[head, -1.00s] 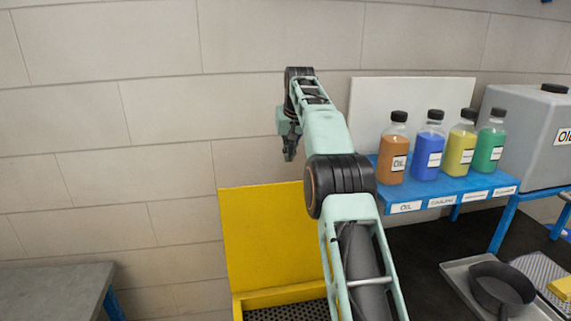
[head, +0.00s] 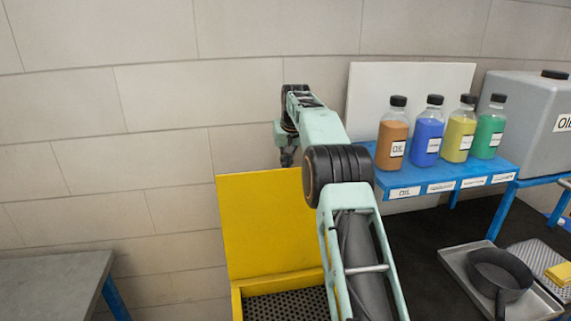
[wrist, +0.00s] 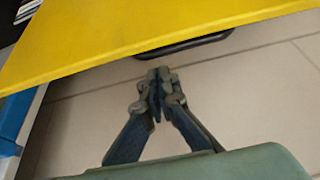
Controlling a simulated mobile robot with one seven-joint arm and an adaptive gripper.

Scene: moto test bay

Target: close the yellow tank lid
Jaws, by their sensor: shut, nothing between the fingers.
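The yellow tank lid (head: 265,225) stands open, upright at the back of the yellow tank (head: 236,300), whose dark perforated inside shows below it. In the wrist view the lid (wrist: 150,28) fills the top, with a black handle (wrist: 184,44) under its edge. My gripper (head: 288,158) is behind the lid's top edge in the head view, with its tips partly hidden. In the wrist view my gripper (wrist: 157,75) is shut and empty, close to the lid's edge and handle; I cannot tell whether it touches.
A blue shelf (head: 450,178) with several bottles stands right of my arm, beside a grey oil container (head: 540,125). A tray (head: 455,262) with a black pan (head: 500,275) is lower right. A grey table (head: 50,285) is lower left. The block wall is close behind.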

